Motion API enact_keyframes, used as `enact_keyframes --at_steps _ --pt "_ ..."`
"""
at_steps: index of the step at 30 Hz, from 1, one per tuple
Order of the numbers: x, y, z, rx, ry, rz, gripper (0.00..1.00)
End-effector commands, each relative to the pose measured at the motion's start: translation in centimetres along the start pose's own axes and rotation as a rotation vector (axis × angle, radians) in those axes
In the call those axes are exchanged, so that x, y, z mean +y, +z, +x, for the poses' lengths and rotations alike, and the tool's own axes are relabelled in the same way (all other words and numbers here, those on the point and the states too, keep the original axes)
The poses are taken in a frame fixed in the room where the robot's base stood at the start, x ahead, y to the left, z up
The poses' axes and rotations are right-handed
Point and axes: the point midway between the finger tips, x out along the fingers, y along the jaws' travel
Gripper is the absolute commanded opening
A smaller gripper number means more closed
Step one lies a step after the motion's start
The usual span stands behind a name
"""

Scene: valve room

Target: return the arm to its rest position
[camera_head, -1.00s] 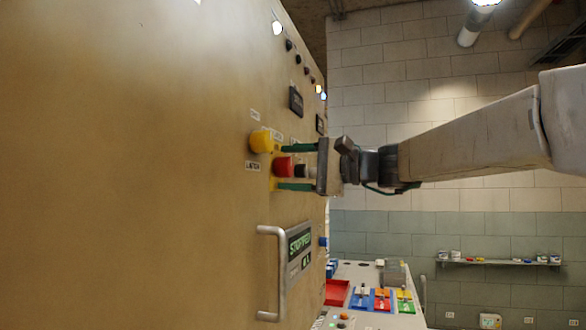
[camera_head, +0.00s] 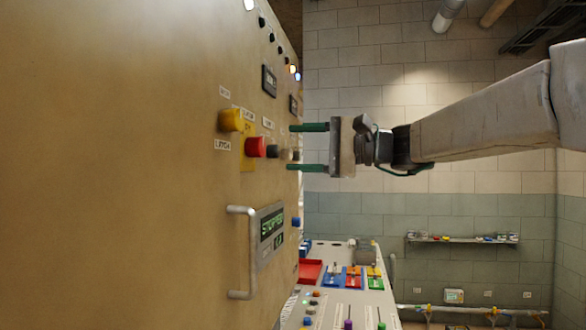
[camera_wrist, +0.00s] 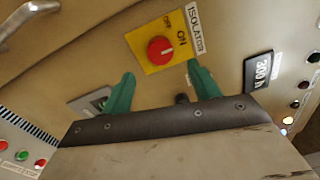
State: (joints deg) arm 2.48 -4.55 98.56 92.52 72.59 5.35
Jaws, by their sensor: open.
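My gripper (camera_head: 308,148) is open and empty, its two green fingers pointing left at the tan cabinet panel (camera_head: 120,150). In the head view it stands to the right of a red knob (camera_head: 256,147) on a yellow plate. In the wrist view the green fingers (camera_wrist: 160,92) frame the lower side of a red knob (camera_wrist: 160,50) on a yellow plate marked ISOLATOR, OFF and ON. The fingers hold nothing. My arm stretches in from the right edge of the head view.
A yellow knob (camera_head: 231,120), a metal handle (camera_head: 240,252) and a display reading STOPPED (camera_head: 271,227) are on the panel. A bench with red, blue and green trays (camera_head: 375,278) stands beyond. A shelf (camera_head: 462,240) hangs on the far wall.

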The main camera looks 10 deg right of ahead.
Motion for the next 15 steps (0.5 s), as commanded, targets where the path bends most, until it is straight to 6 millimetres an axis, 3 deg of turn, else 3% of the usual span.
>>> enact_keyframes --at_steps 5,8,11,15 --pt "0.3 -0.1 0.0 0.003 0.016 -0.012 0.61" --pt "3.2 -0.5 -0.1 0.013 0.103 -0.020 0.61" --pt "8.8 -0.1 -1.1 0.023 0.272 -0.036 0.61" --pt "18.1 3.1 -5.1 0.020 0.592 -0.103 0.61"
